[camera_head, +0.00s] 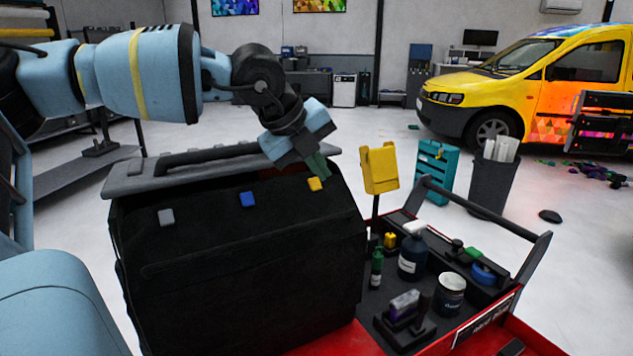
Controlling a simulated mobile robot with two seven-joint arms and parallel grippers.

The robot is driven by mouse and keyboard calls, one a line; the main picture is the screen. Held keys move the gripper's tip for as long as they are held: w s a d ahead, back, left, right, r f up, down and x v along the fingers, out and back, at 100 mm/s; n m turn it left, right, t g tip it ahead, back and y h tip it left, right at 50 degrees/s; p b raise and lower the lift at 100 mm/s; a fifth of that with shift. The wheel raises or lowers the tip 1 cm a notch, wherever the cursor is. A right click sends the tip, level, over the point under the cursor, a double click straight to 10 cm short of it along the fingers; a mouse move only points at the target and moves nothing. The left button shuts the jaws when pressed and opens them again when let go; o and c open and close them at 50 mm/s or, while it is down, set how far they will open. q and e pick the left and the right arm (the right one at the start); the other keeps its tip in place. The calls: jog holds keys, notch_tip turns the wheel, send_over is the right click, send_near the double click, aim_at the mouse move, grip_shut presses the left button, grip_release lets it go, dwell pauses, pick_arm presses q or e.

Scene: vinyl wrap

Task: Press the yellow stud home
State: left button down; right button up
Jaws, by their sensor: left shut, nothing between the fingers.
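My left gripper (319,166) comes down from above. Its fingers are shut and empty, and the tips are just above the yellow stud. I cannot tell whether they touch it. A blue stud (246,199) and a grey stud (166,217) sit further left on the same face. How deep each stud sits is too small to tell. My right gripper is not in view.
To the right stands a red tool tray (519,317) with bottles and a jar, and a yellow box (380,168) on a post rises near the bag. A bin (490,190) and a yellow van (530,85) are behind.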

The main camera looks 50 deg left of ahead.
pick_arm(q)
jog(key=d+r, duration=0.3)
jog(key=shift+s+r, duration=0.3)
dwell(0.6)
